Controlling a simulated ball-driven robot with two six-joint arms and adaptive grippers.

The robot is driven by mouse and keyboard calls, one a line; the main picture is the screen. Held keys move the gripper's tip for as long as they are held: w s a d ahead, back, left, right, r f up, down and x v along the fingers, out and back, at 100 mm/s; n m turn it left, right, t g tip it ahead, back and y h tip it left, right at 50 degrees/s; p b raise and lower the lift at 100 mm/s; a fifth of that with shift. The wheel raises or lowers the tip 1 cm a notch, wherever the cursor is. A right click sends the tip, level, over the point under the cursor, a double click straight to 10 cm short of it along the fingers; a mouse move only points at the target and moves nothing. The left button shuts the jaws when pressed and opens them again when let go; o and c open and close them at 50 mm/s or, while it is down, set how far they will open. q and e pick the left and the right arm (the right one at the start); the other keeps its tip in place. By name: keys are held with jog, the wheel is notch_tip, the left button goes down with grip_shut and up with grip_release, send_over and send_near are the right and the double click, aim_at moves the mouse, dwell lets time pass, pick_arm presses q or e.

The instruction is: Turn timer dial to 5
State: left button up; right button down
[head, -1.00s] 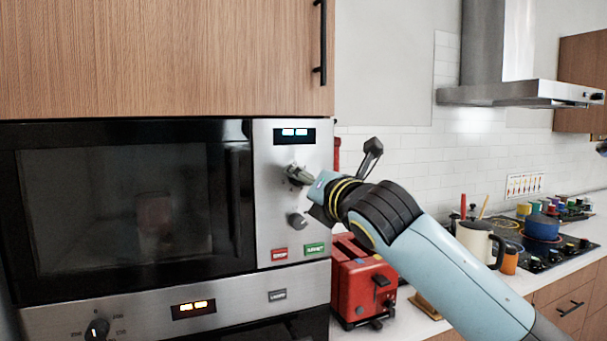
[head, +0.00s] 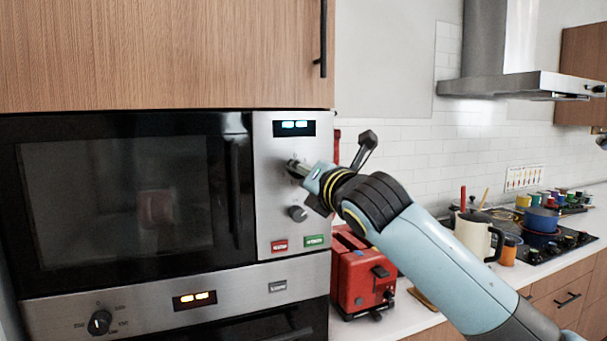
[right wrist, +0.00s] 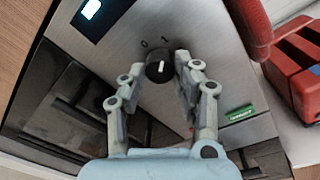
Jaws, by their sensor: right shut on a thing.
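The timer dial (right wrist: 158,67) is a round black knob with a white pointer line on the microwave's steel panel. The digits 0 and 1 show beside it in the right wrist view; other marks are hidden or too small to read. My right gripper (right wrist: 168,72) is shut on the dial, one finger on each side. In the head view, the right gripper (head: 297,168) covers most of the dial, below the lit display (head: 295,128). My left gripper is in neither view.
A second knob (head: 297,213) sits below the dial, above a red button (head: 279,246) and a green button (head: 314,241). A red toaster (head: 360,275) stands right of the microwave, under my right arm. A kettle (head: 474,238) stands farther right.

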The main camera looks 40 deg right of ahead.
jog(key=shift+m, duration=0.3)
jog(key=shift+f+n+h+b, duration=0.25)
jog(key=shift+n+b, duration=1.7)
jog(key=shift+n, duration=5.95)
jog(key=shift+r+n+h+b, duration=0.1)
jog(key=shift+n+h+b, duration=1.15)
jog(key=shift+n, duration=6.65)
jog(key=shift+g+y+b, duration=0.3)
jog(key=shift+y+b, duration=0.4)
jog(key=shift+y, duration=0.1)
